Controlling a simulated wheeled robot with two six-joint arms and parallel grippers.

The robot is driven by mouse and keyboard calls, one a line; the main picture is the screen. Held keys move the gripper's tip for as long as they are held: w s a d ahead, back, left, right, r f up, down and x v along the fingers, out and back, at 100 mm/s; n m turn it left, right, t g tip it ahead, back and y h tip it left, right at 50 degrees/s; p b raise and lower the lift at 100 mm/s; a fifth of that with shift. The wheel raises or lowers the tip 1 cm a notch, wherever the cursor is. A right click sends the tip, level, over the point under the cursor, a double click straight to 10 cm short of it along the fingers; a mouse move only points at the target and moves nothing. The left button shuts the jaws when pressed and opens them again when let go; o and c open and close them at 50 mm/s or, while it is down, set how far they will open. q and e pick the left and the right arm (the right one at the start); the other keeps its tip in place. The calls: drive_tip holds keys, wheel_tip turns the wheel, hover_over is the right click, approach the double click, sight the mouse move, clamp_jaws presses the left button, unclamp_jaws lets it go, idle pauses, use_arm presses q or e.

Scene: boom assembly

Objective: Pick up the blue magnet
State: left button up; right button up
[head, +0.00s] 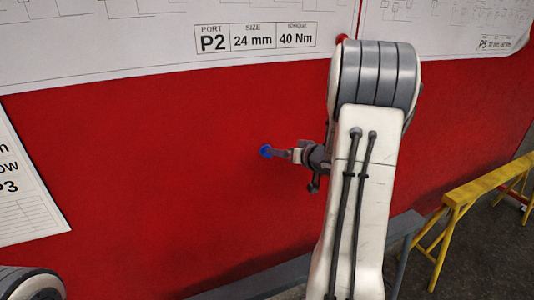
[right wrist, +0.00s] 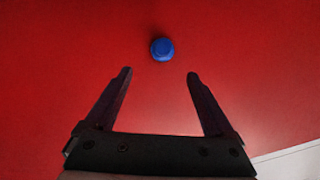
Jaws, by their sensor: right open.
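The blue magnet (head: 265,151) is a small round knob on the red board in the head view. It also shows in the right wrist view (right wrist: 161,48), just beyond the fingertips and centred between them. My right gripper (right wrist: 159,74) is open and empty, its two dark fingers spread and pointing at the board. In the head view my right gripper (head: 281,153) is just right of the magnet and partly hidden by its own arm. I cannot tell the exact gap between fingertips and magnet. My left gripper is out of view; only a bit of my left arm shows at bottom left.
The red board (head: 150,130) is bare around the magnet. A white sheet marked P2 (head: 100,55) covers its top, another paper (head: 25,195) hangs at left. A yellow trestle (head: 462,195) stands at right. A red pin (head: 342,38) shows behind my arm's top.

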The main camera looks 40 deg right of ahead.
drive_tip(key=shift+a+f+p+x, duration=0.15)
drive_tip(key=shift+p+x, duration=0.1)
drive_tip(key=shift+x, duration=1.25)
drive_tip(key=shift+a+f+p+x, duration=0.1)
drive_tip(key=shift+f+p+x, duration=0.15)
drive_tip(key=shift+x, duration=1.2)
drive_tip(key=shift+a+f+p+x, duration=0.1)
drive_tip(key=shift+p+x, duration=0.2)
drive_tip(key=shift+x, duration=1.2)
drive_tip(key=shift+s, duration=0.2)
clamp_jaws()
drive_tip(key=shift+r, duration=0.15)
